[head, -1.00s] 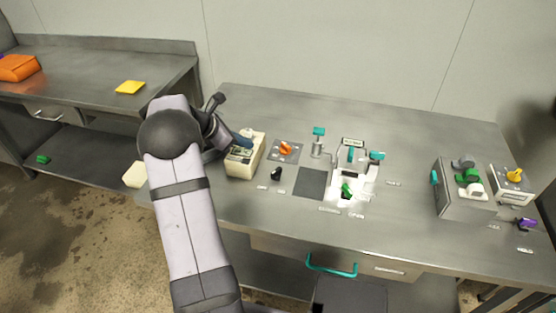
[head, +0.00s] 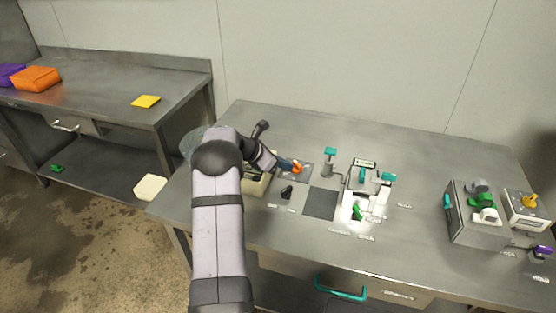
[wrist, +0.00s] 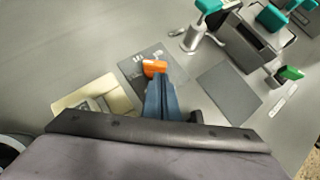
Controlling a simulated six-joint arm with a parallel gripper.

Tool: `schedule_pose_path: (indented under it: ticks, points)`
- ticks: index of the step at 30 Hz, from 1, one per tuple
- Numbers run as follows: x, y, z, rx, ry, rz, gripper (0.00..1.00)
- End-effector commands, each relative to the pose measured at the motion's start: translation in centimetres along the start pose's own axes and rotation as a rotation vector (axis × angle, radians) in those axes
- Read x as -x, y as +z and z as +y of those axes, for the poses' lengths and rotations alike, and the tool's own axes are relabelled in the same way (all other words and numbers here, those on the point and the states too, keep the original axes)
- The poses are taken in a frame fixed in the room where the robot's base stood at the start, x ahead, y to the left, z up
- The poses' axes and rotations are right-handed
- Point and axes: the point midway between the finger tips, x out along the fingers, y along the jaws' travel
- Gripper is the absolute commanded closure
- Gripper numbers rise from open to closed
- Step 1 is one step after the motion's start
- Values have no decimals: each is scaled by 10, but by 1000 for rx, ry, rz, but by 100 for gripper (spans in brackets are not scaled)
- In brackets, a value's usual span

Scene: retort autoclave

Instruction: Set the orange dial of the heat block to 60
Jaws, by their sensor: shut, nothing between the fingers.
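The orange dial (head: 297,167) sits on a dark grey plate (wrist: 134,66) set on the steel bench. It also shows in the wrist view (wrist: 154,67), with small white marks on the plate beside it. My gripper (wrist: 158,78) is shut and empty, its blue fingertips right at the near side of the dial; I cannot tell whether they touch it. In the head view my gripper (head: 289,163) is also at the dial and hides part of it. I cannot read the dial's setting.
A cream box (head: 256,184) stands left of the plate, partly under my arm. A black knob (head: 287,192) and a dark square pad (head: 321,203) lie nearer the front. A teal-topped post (head: 329,160) and a teal-handled device (head: 380,194) stand to the right.

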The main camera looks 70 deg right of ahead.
Motion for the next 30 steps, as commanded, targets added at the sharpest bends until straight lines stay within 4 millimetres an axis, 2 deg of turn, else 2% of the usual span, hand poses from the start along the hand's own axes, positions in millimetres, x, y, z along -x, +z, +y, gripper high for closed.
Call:
schedule_pose_path:
  ticks: [3, 9, 30]
  points:
    - [-13, 1, 0, -1, -1, 1, 100]
    - [-24, 0, 0, -1, 0, 1, 100]
    - [-28, 4, -1, 44, 52, -8, 100]
